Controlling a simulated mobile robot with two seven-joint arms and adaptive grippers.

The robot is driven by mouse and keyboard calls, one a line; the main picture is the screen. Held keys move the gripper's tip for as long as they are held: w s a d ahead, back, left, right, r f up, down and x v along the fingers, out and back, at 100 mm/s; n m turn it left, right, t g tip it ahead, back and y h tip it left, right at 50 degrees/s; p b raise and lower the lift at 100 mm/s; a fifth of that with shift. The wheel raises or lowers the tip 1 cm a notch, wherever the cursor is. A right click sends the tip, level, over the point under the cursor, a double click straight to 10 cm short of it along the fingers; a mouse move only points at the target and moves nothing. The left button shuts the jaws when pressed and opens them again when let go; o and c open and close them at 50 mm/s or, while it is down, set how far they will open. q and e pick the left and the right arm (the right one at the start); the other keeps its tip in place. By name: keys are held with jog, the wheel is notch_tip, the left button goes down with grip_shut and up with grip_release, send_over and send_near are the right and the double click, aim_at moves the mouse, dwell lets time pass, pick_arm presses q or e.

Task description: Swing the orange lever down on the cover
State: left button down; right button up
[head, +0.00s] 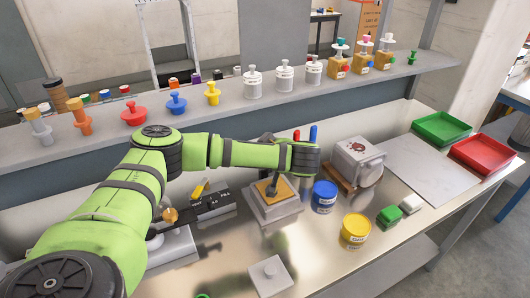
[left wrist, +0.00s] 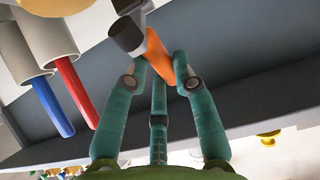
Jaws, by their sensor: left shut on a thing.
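The orange lever (left wrist: 157,56) shows in the left wrist view as a flat orange piece beside a black cylinder (left wrist: 127,34). The teal fingers of my left gripper (left wrist: 160,72) are closed around it, with fingertips on both sides. I cannot make out the cover for certain in either view. My right gripper is in neither view.
Red and blue rods (left wrist: 72,97) stand close to the fingers. On the bench are a grey block (head: 275,212), blue tub (head: 325,197), yellow tub (head: 355,230) and white machine (head: 358,160). Green (head: 441,128) and red (head: 483,155) trays lie right. A shelf of knobs runs behind.

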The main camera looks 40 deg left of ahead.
pick_arm(q)
jog(key=c, duration=1)
grip_release()
jog(key=shift+v, duration=6.05)
jog(key=shift+a, duration=0.1)
